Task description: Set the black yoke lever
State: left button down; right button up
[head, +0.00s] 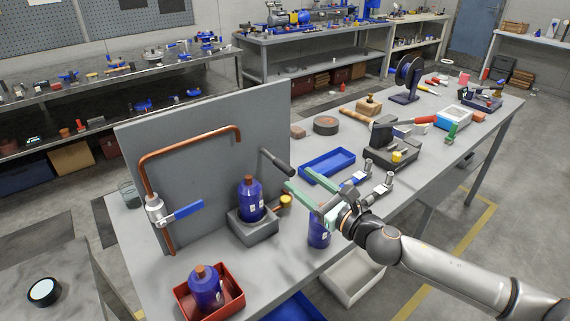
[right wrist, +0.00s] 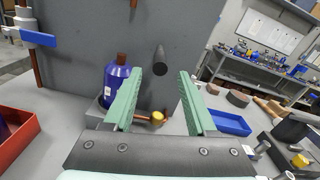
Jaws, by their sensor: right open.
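The black yoke lever (head: 277,162) sticks out from the right part of the grey upright panel (head: 215,130). In the right wrist view the lever (right wrist: 160,62) shows nearly end-on, beyond the fingertips and between the lines of the two fingers. My right gripper (head: 297,178) has its two green fingers spread, with nothing between them. Its tips point at the lever, close to its free end; I cannot tell the exact gap. In the right wrist view the open gripper (right wrist: 160,74) faces the panel. My left gripper is not in view.
A blue bottle (head: 250,196) stands on a grey block (head: 254,222) left of the fingers, near a brass knob (head: 285,200). A copper pipe with a blue-handled valve (head: 182,213) is on the panel. A blue tray (head: 327,165) and a red bin (head: 238,300) are on the bench.

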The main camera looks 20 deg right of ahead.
aim_at(285, 168)
jog(key=x, duration=0.7)
jog(key=shift+p, duration=0.35)
jog(key=shift+s, duration=0.1)
grip_shut()
jog(key=shift+f, duration=0.1)
dwell(0.9)
